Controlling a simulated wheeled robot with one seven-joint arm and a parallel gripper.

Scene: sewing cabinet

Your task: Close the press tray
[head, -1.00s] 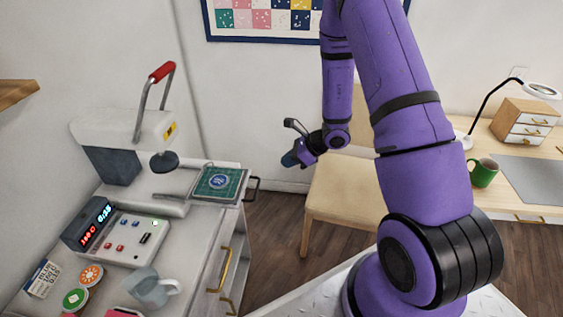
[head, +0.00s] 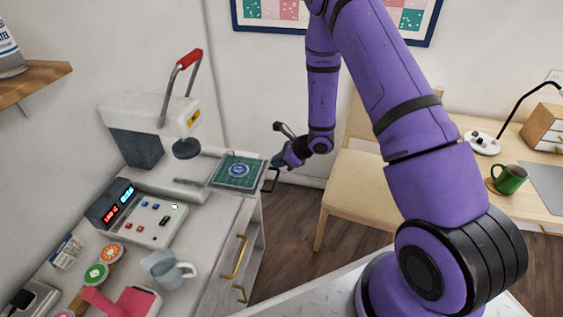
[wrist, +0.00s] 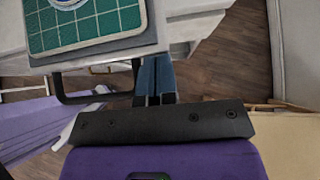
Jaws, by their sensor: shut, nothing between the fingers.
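The press tray (head: 218,186) is pulled out to the right from under the white press (head: 150,118). A green gridded mat with a round blue badge (head: 239,170) lies on it. A dark handle (head: 271,180) sticks out from the tray's outer end. My gripper (head: 278,161) is at the handle, and its fingers look shut with nothing between them. In the wrist view the blue fingertips (wrist: 155,72) are beside the right part of the handle (wrist: 90,98), close to the tray's edge. I cannot tell whether they touch it. The press's red-tipped lever (head: 188,60) is raised.
A control box with lit displays (head: 120,203), a grey pitcher (head: 167,269) and round badges (head: 96,273) stand on the cabinet top. A wooden chair (head: 355,180) is right of my gripper. A green mug (head: 509,180) is on the desk.

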